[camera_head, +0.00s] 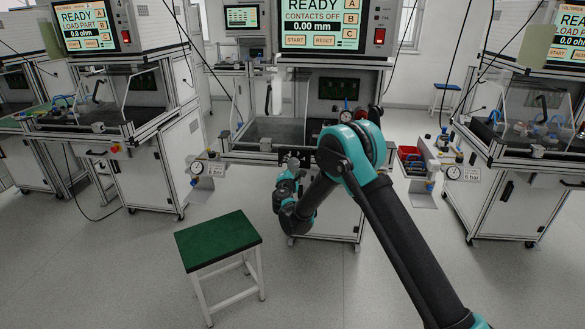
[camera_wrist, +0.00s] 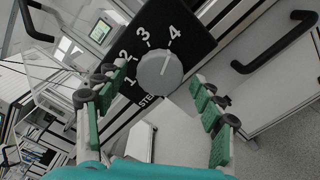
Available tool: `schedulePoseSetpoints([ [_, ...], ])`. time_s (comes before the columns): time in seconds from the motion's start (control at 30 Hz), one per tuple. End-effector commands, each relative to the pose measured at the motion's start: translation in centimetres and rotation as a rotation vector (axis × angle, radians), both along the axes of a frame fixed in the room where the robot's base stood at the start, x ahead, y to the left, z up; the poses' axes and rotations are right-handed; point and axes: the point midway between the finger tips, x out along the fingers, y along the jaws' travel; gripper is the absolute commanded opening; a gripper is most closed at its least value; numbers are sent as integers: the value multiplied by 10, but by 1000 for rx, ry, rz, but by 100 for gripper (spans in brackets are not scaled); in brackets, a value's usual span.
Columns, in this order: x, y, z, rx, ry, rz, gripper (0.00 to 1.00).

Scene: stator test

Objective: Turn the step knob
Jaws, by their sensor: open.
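The step knob (camera_wrist: 160,70) is a round grey dial on a black plate (camera_wrist: 190,30) marked 1 to 4, with partly hidden lettering below. Its white line points toward the 4. My gripper (camera_wrist: 161,82) is open and empty in the wrist view, its green-padded fingers left and right of the knob. I see a gap on both sides and no contact; whether the tips reach around the knob is unclear. In the head view my gripper (camera_head: 293,160) is at the front of the middle test station (camera_head: 330,190), where the knob is hidden.
The middle station's screen (camera_head: 320,25) reads READY, CONTACTS OFF. A black handle (camera_wrist: 275,45) is at the right in the wrist view. A red bin (camera_head: 410,158) is right of my arm. A green-topped stool (camera_head: 218,240) stands front left. Other stations stand left and right.

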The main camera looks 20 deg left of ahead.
Motion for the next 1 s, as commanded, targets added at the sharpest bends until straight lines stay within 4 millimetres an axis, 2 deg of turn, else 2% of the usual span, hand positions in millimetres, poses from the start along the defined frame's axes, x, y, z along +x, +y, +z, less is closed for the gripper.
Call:
schedulePoseSetpoints([
  [0.17,-24,-5,0,0,0,1,68],
  [0.4,-73,-16,0,0,1,3,68],
  [0.6,-102,-24,0,0,0,2,68],
  [0.8,-113,-27,0,0,0,0,68],
  [1.0,-114,-27,0,0,0,0,68],
])
